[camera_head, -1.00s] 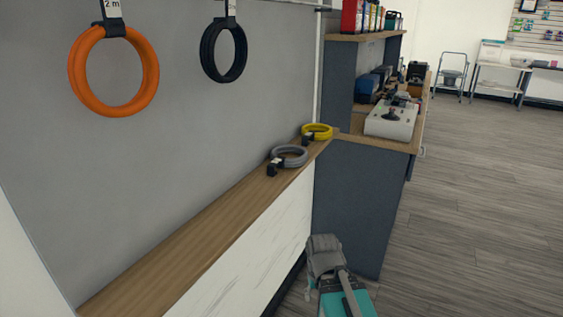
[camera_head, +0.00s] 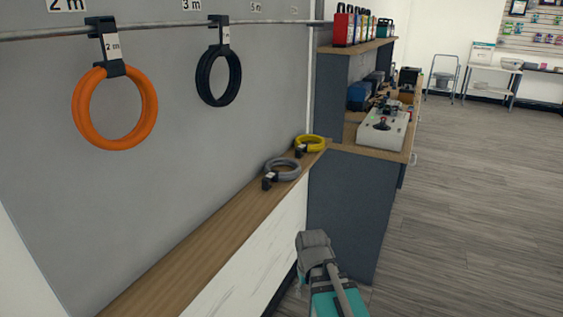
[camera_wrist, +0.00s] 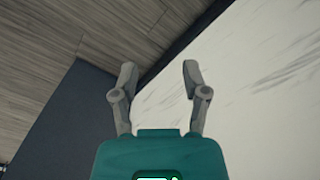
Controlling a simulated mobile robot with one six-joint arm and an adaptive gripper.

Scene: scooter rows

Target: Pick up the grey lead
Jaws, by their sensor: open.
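The grey lead (camera_head: 283,169) is a coiled loop with a dark tagged hanger clip at its near left end. It lies flat on the wooden ledge along the wall, in front of the yellow coil. My gripper (camera_wrist: 157,84) is open and empty in the wrist view, its two fingers apart, with the white panel and floor beyond. The lead is not in the wrist view.
A yellow coil (camera_head: 310,144) lies just behind the grey lead. An orange coil (camera_head: 84,132) and a black coil (camera_head: 204,88) hang from a rail. A dark cabinet (camera_head: 349,205) stands at the ledge's far end. The near wooden ledge (camera_head: 190,250) is bare; the floor at right is clear.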

